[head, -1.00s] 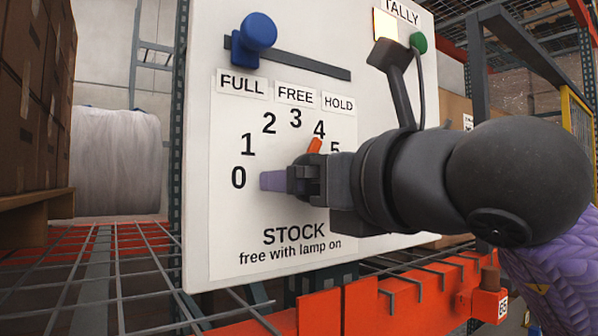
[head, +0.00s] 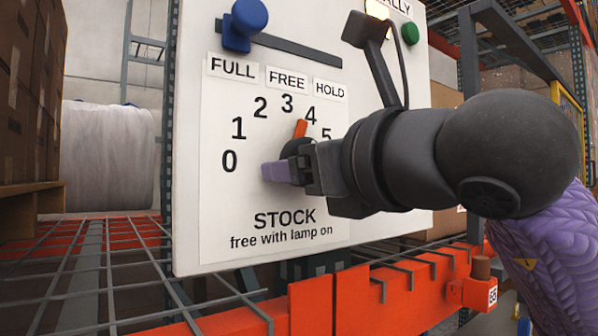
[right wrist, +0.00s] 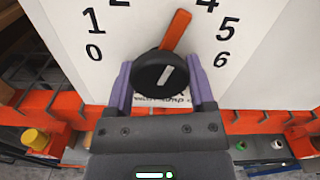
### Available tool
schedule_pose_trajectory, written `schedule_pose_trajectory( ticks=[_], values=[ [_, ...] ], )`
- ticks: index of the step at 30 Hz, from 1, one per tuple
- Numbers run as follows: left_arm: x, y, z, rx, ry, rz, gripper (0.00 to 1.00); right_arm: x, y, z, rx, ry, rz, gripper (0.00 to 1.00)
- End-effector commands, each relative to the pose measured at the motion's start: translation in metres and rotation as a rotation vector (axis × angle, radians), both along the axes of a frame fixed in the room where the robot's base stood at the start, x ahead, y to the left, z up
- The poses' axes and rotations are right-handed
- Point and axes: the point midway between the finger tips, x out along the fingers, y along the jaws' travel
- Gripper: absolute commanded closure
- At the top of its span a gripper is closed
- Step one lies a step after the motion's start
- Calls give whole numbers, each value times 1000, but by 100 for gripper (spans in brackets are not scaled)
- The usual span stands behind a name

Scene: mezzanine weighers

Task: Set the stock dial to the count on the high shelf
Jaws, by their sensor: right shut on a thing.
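The stock dial is a black round knob (right wrist: 160,75) with an orange pointer (head: 300,129) on a white panel (head: 225,200) numbered in an arc from 0. The pointer leans right of straight up, between 3 and 4. My right gripper (head: 285,167) is shut on the knob, with one purple finger on each side in the right wrist view (right wrist: 160,85). A blue slider knob (head: 248,22) sits at the left end of its track, above FULL. The lamp (head: 377,9) under the TALLY label glows yellow. My left gripper and the count on a high shelf are not in view.
A green button (head: 410,33) is right of the lamp. An orange rack beam (head: 430,280) runs below the panel, with wire mesh decking (head: 90,270) at left. Stacked cartons (head: 25,90) and a wrapped white roll (head: 107,155) stand left of the panel.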

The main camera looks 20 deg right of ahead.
Motion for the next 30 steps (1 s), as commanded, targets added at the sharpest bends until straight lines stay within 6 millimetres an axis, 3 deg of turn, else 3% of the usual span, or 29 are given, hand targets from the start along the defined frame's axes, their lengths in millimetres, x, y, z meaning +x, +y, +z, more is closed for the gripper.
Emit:
schedule_pose_trajectory(
  ticks=[15, 30],
  values=[
    [0, 0, -10, -1, 0, 0, 41, 0, -1, 1, -266, -100, 0, 89],
    [0, 0, -11, -1, 1, 0, 41, 0, -1, 1, -307, -116, -1, 89]
  ],
)
